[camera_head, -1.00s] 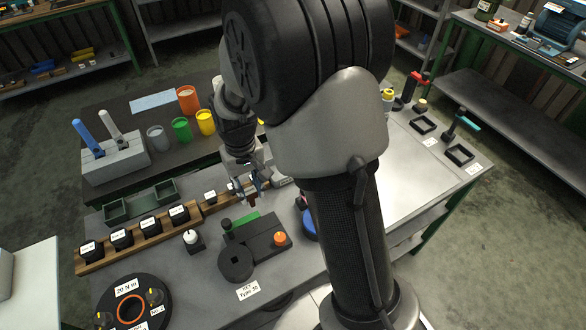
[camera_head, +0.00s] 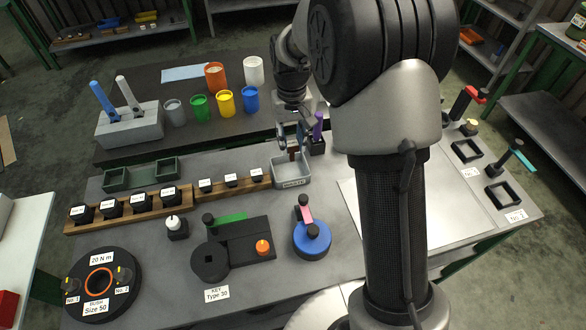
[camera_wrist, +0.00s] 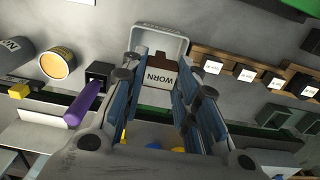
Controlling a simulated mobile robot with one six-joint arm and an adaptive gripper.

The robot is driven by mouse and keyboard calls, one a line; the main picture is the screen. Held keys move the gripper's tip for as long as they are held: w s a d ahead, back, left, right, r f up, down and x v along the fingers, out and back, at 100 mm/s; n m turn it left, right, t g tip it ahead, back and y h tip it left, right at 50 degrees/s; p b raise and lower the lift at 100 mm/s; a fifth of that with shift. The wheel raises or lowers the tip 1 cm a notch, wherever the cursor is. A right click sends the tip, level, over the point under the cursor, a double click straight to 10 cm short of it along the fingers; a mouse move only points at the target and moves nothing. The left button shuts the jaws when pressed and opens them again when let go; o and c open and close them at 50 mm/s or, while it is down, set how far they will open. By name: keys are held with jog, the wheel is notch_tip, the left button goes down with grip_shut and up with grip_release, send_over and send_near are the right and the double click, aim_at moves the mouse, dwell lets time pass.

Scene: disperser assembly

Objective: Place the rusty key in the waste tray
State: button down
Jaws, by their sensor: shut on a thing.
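The waste tray (camera_head: 306,180) is a small, light grey open box at the back of the bench, with a "WASTE" label on its front. It also shows in the wrist view (camera_wrist: 183,45). My gripper (camera_head: 292,142) is over the tray. It is shut on the rusty key (camera_wrist: 155,57), a brown piece with a white "WORN" label. In the wrist view, my gripper's fingers (camera_wrist: 157,80) stand on either side of the key, and the key overlaps the tray opening. In the head view, the key's brown end (camera_head: 292,155) hangs at the tray; whether it touches the floor is unclear.
A purple-handled tool in a black holder (camera_head: 318,139) stands close behind the tray's right side. A wooden rack (camera_head: 240,188) with small black blocks lies to the left. Coloured cups (camera_head: 226,103) stand behind. A pale sheet (camera_head: 400,220) lies to the right.

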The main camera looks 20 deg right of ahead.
aim_at(292, 160)
notch_tip(292, 160, down, 10)
jog(key=b, duration=0.2)
jog(key=shift+f+b, duration=0.2)
jog(key=shift+b, duration=0.15)
jog(key=shift+f, duration=0.1)
jog(key=c, duration=1.2)
grip_release()
jog(key=shift+c, duration=0.2)
